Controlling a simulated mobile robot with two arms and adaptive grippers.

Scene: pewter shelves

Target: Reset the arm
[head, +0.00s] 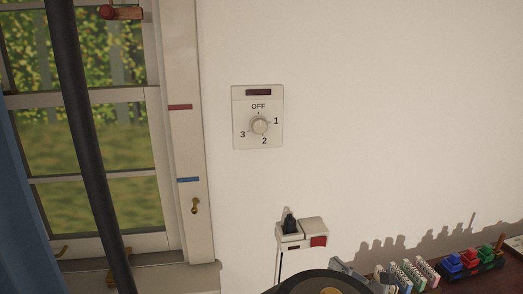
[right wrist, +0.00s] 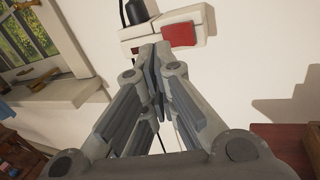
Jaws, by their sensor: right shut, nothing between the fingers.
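My right gripper (right wrist: 156,68) is shut with nothing between its fingers. In the right wrist view its fingertips come together in front of the wall socket (right wrist: 142,34); I cannot tell whether they touch it. In the head view part of the right gripper (head: 350,272) shows at the bottom edge, below and right of the socket (head: 302,234), behind the dark round end of my arm. My left gripper is not in view.
A rotary dial (head: 259,125) is on the wall above the socket. The socket has a black plug (head: 290,223) and a red switch (head: 318,241). A window (head: 90,150) is at left. Coloured items (head: 470,262) stand on a surface at lower right. The upper right wall is clear.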

